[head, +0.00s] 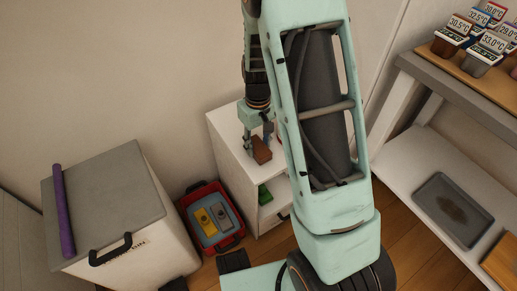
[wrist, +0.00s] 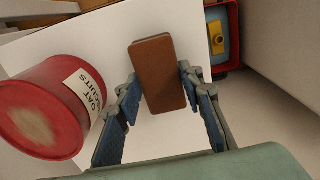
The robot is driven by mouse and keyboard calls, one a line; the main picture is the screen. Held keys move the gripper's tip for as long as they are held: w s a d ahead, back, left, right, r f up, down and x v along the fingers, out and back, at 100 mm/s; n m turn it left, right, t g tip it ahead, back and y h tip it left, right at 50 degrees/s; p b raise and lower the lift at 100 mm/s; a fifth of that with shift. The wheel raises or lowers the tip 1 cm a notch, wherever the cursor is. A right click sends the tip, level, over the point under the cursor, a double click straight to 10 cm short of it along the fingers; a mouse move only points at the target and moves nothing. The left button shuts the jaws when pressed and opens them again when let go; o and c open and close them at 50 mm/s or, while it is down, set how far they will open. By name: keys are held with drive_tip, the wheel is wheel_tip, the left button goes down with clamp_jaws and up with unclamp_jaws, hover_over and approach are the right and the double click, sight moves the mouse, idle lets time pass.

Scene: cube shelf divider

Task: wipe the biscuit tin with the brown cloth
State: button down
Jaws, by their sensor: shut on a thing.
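The brown cloth (wrist: 154,62) is a folded, block-like pad between the fingers of my gripper (wrist: 158,82) in the wrist view. My gripper is shut on it, over the white top of a cabinet (wrist: 120,40). The cloth also shows in the head view (head: 262,152), below my gripper (head: 257,139); whether it touches the top I cannot tell. The red biscuit tin (wrist: 48,105), with a white oat biscuits label, is left of the gripper in the wrist view, apart from the cloth. A pale smudge marks its round end. My arm mostly hides the tin in the head view.
A red crate (head: 239,236) with yellow and grey items stands left of the cabinet. A grey-lidded bin (head: 110,190) bears a purple roll (head: 63,210). At right, a shelf unit holds a stained grey tray (head: 428,190) and several labelled tubs (head: 452,37). A green item (head: 264,195) sits inside the cabinet.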

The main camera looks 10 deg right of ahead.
drive_tip(key=shift+r+p, duration=2)
drive_tip(key=shift+r, duration=0.6)
drive_tip(key=shift+w+r, duration=0.15)
drive_tip(key=shift+r, duration=0.15)
wheel_tip(320, 180, up, 8)
drive_tip(key=w+m, duration=0.1)
drive_tip(key=m, duration=0.1)
wheel_tip(320, 180, up, 10)
drive_tip(key=m+p, duration=0.2)
drive_tip(key=p, duration=0.2)
hover_over(257, 145)
wheel_tip(257, 145, up, 19)
drive_tip(key=s+p, duration=0.1)
drive_tip(key=p, duration=2.7)
drive_tip(key=shift+s+r, duration=0.2)
drive_tip(key=shift+s, duration=0.15)
drive_tip(key=shift+d, duration=0.1)
